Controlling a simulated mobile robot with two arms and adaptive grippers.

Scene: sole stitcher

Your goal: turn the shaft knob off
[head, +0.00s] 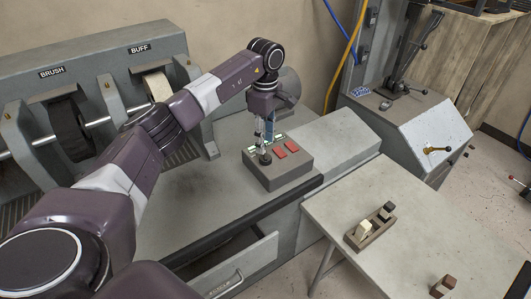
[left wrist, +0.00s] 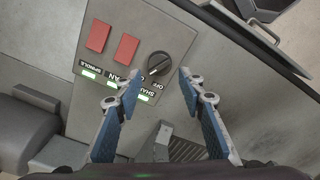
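The shaft knob (left wrist: 159,63) is a round black rotary knob with a pale pointer mark, on a grey control box (head: 262,177). In the left wrist view the lettering beside it reads "SHA…" and "OFF", partly covered by a finger. A green light (left wrist: 145,98) glows by that label. My left gripper (left wrist: 160,76) is open, its blue-padded fingers pointing at the panel on either side of the knob, with gaps visible. In the head view my left gripper (head: 262,143) hangs over the box's left part. I cannot tell whether it touches the knob. My right gripper is not in view.
Two red switches (left wrist: 98,35) (left wrist: 126,49) sit beside the knob, with lit green lights at the spindle and fan labels. Brush (head: 70,128) and buff (head: 157,85) wheels stand at left. A table (head: 430,240) with small block-like items is at right.

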